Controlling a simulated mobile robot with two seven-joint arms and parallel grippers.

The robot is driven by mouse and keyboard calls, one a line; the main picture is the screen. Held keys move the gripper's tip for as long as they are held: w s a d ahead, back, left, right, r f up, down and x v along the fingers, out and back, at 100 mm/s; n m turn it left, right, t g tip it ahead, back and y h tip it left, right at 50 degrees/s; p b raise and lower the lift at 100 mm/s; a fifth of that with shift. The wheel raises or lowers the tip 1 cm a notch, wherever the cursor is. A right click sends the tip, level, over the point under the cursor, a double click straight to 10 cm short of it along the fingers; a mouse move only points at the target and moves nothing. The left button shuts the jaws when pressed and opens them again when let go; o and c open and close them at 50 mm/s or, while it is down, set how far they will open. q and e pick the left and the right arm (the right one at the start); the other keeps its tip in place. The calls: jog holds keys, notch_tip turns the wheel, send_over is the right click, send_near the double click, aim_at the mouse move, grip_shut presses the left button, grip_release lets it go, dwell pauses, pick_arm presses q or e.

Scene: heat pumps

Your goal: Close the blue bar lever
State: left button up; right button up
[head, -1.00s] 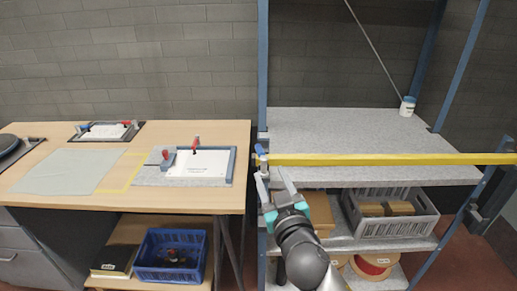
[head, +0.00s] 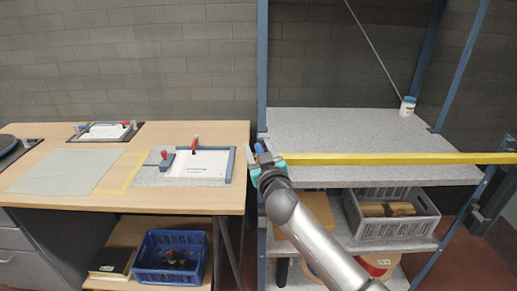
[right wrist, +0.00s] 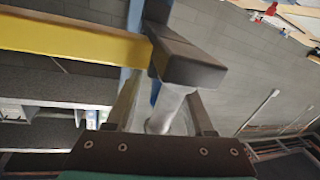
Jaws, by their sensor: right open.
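The blue bar lever (head: 259,147) is a small blue handle at the left end of the yellow bar (head: 390,159), beside the blue shelf post. My right gripper (head: 263,158) is open right at it, at the bar's left end, and partly covers the lever's mount. In the right wrist view a dark block (right wrist: 188,63) sits at the end of the yellow bar. A grey cylinder (right wrist: 166,108) below the block lies between the open fingers (right wrist: 163,112). Whether the fingers touch it I cannot tell. My left gripper is not in view.
A grey crate (head: 393,228) stands on the shelf below. The wooden table (head: 60,205) with clamp boards lies left of the blue post (head: 262,60).

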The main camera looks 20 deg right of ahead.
grip_shut()
dwell(0.5)
